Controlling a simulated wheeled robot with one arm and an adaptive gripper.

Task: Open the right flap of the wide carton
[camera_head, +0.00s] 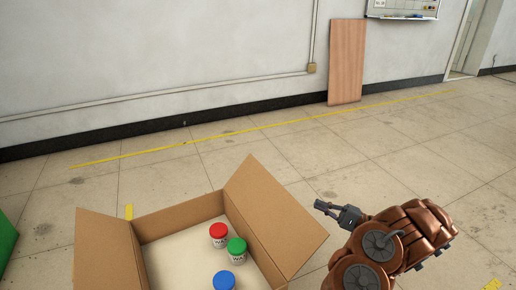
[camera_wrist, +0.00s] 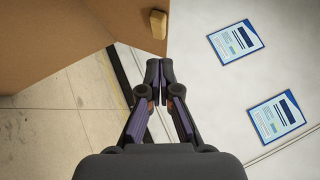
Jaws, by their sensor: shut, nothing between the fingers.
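The wide carton (camera_head: 180,217) stands open at the bottom of the head view. Its right flap (camera_head: 275,215) is swung up and outward, slanting to the right, clear of the opening. Its left flap (camera_head: 106,248) is also turned outward. My gripper (camera_head: 319,205) is to the right of the right flap, near its outer edge; contact cannot be told. In the wrist view my gripper (camera_wrist: 160,72) has its fingertips together with nothing between them. A brown panel (camera_wrist: 70,40) with a small tan piece (camera_wrist: 158,24) fills the upper left there; I cannot tell whether it is the flap.
Jars with red (camera_head: 218,230), green (camera_head: 236,245) and blue (camera_head: 224,280) lids stand inside the carton. A wooden board (camera_head: 346,62) leans on the back wall. A green object (camera_head: 6,240) is at the left edge. The floor behind the carton is clear.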

